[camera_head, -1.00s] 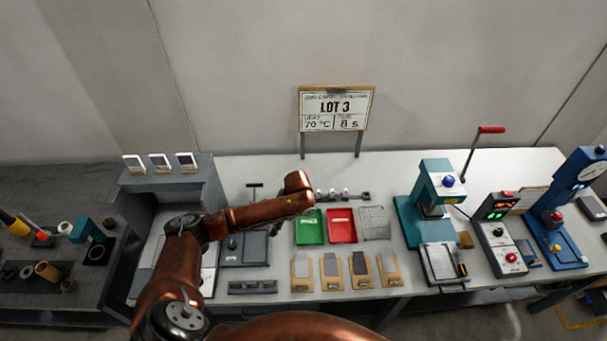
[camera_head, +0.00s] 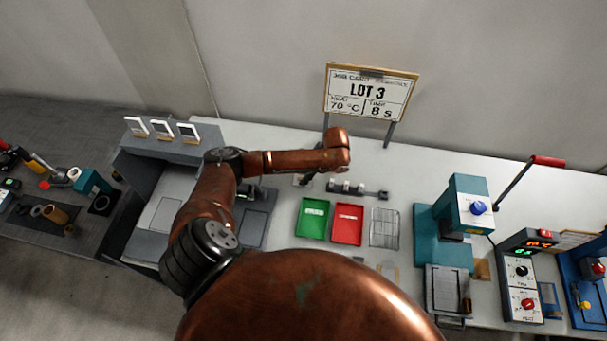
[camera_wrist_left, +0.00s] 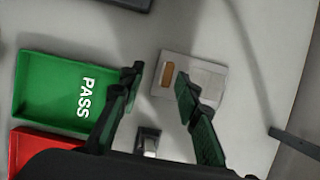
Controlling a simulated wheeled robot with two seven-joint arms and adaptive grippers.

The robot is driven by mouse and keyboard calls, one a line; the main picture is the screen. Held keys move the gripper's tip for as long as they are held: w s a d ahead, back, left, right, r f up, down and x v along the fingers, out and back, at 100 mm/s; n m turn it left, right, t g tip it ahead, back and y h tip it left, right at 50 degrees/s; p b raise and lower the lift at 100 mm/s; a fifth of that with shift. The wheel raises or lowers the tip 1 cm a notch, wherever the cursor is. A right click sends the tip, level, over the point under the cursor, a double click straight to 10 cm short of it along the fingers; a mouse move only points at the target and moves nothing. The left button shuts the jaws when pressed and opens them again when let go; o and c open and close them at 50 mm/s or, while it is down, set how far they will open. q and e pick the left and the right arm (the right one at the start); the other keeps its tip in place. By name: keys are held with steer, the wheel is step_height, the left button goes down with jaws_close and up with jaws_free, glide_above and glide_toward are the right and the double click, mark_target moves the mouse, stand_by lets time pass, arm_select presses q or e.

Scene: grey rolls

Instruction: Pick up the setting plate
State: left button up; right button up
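A flat pale grey plate with a brown slot (camera_wrist_left: 190,75), which looks like the setting plate, lies on the bench in the left wrist view. My left gripper (camera_wrist_left: 160,84) is open there, with its two dark fingers apart. The plate shows beyond and between the fingertips, toward the right one; I cannot tell whether they touch it. Nothing is held between the fingers. In the head view my copper left arm reaches over the bench, and its wrist hides most of the gripper and the plate. My right gripper is not in view.
A green PASS tray (camera_head: 313,218) and a red tray (camera_head: 347,224) lie close by. A rack with small metal pieces (camera_head: 357,191) is behind them. A teal press (camera_head: 455,225) and a control box (camera_head: 525,275) stand to the right. The LOT 3 sign (camera_head: 369,92) stands at the back.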

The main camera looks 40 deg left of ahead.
arm_select(q)
steer(key=f, duration=0.2)
steer(key=w+a+f, duration=0.1)
steer(key=shift+w+a+f, duration=0.15)
steer(key=shift+w+f, duration=0.15)
steer(key=shift+f, duration=0.4)
steer(key=shift+s+a+r, duration=0.1)
steer(key=shift+s+a, duration=0.05)
steer(key=shift+s, duration=0.35)
steer(key=shift+w+f, duration=0.2)
steer(key=shift+w, duration=0.1)
steer(key=c, duration=0.4)
steer(key=shift+s+r, duration=0.15)
steer(key=shift+s, duration=0.05)
jaws_close()
steer(key=shift+w, duration=0.1)
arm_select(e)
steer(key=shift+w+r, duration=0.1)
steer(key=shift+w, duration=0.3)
